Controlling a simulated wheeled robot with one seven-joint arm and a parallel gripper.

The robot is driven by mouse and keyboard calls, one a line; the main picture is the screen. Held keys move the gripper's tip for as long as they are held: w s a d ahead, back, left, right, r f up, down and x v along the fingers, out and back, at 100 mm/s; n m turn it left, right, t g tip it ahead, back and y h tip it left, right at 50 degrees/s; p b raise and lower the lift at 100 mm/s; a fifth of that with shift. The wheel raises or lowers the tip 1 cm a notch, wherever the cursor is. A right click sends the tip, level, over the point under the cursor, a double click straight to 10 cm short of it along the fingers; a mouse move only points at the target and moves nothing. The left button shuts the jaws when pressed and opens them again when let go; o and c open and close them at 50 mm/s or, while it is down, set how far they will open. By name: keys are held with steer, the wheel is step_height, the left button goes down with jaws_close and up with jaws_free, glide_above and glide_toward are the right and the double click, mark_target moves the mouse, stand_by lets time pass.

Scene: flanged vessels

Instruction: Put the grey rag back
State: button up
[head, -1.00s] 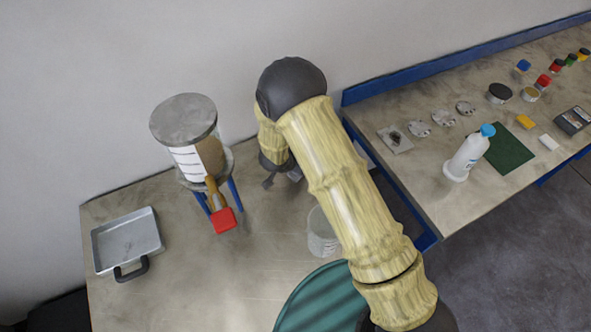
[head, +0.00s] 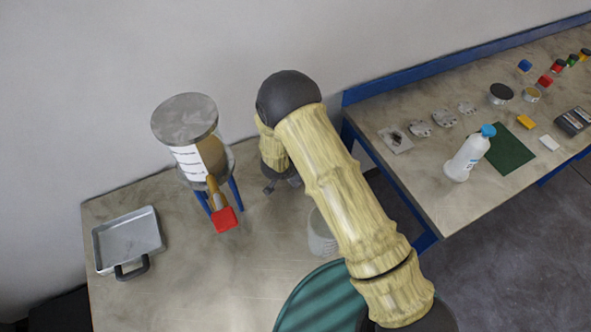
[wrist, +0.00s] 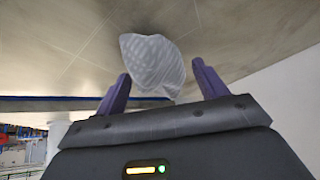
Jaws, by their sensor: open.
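A pale grey, crumpled, faintly striped cloth, which looks like the grey rag (wrist: 152,62), lies on the bench top in the wrist view. My gripper (wrist: 161,70) is open, with a dark purple finger on either side of the cloth's near part. I cannot tell whether either finger touches it. In the head view my gripper (head: 280,187) is low over the left bench, right of the legged vessel and mostly behind my arm. The rag cannot be made out clearly there.
The left bench (head: 190,290) holds a metal tray (head: 128,240), a lidded vessel (head: 190,140) on blue legs with a red-tagged part (head: 224,219), and a translucent container (head: 320,236) partly behind my arm. The right bench (head: 430,185) bears a white bottle (head: 468,155) and a green mat (head: 510,150).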

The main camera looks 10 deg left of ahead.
steer(key=v, duration=1.2)
steer(key=shift+r, duration=0.1)
stand_by(0.5)
steer(key=w+d+r+n+y, duration=0.2)
steer(key=w+d+r+y, duration=0.1)
steer(key=d+r, duration=0.75)
steer(key=s+d+r+g, duration=0.1)
steer(key=s+d+r, duration=0.2)
steer(key=s+d, duration=0.3)
steer(key=s+d+r+n+g+h, duration=0.1)
steer(key=s+d+r+g, duration=0.1)
steer(key=s+d+r, duration=0.2)
steer(key=s+d, duration=0.3)
steer(key=d, duration=0.4)
steer(key=shift+s+d+n+g, duration=0.3)
steer(key=shift+s+d, duration=0.05)
steer(key=shift+d, duration=0.05)
